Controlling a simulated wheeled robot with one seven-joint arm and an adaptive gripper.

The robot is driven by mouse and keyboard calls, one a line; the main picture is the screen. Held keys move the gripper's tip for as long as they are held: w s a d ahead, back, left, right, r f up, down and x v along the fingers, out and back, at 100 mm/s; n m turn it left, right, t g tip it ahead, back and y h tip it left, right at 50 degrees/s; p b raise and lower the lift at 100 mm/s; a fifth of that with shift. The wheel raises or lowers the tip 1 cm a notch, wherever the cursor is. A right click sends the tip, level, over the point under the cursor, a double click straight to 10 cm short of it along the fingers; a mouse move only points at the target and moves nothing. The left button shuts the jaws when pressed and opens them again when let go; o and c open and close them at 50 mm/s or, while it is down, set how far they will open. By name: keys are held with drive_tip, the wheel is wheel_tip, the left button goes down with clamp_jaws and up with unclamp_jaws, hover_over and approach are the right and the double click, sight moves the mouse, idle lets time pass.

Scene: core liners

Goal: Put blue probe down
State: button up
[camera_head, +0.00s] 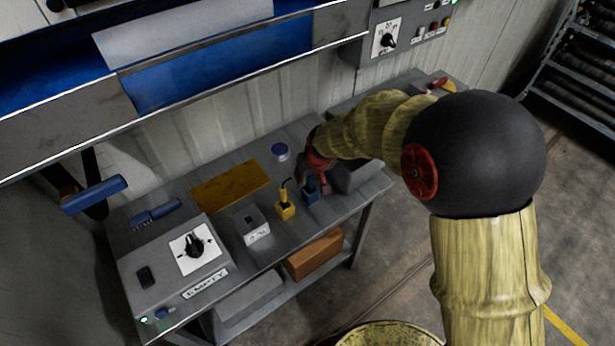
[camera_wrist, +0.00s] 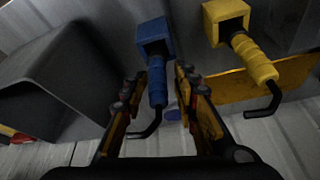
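The blue probe shows in the wrist view as a square blue block (camera_wrist: 154,38) with a ribbed blue handle (camera_wrist: 157,84) and a black cable at its end. In the head view the blue block (camera_head: 310,190) is at the bench's front edge, directly below my gripper. My gripper (camera_wrist: 158,80) has one finger on each side of the blue handle. Narrow gaps seem to show between the fingers and the handle, so it looks open around it. In the head view my gripper (camera_head: 318,170) is small and partly hidden by my arm.
A yellow probe and block (camera_head: 285,208) stand just left of the blue one. A grey box with a slot (camera_head: 251,226), a yellow plate (camera_head: 230,187) and a control box (camera_head: 186,262) lie further left on the bench (camera_head: 300,228). A dark open housing (camera_wrist: 45,85) is close beside my gripper.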

drive_tip(key=s+d+r+m+p, duration=0.1)
drive_tip(key=s+d+r, duration=0.35)
drive_tip(key=r, duration=0.35)
drive_tip(key=s+d+r+p, duration=0.1)
drive_tip(key=s+d+r, duration=0.2)
drive_tip(key=s+r, duration=0.3)
drive_tip(key=s+d+r+m+p, duration=0.1)
drive_tip(key=s+d+r, duration=0.25)
drive_tip(key=r, duration=0.55)
drive_tip(key=s+d+r, duration=0.2)
drive_tip(key=s+d, duration=0.1)
drive_tip(key=s, duration=0.4)
drive_tip(key=s+d+r+m+t+h, duration=0.1)
drive_tip(key=s+d, duration=0.2)
drive_tip(key=s, duration=0.5)
drive_tip(key=shift+r+m+h, duration=0.3)
drive_tip(key=shift+r, duration=0.05)
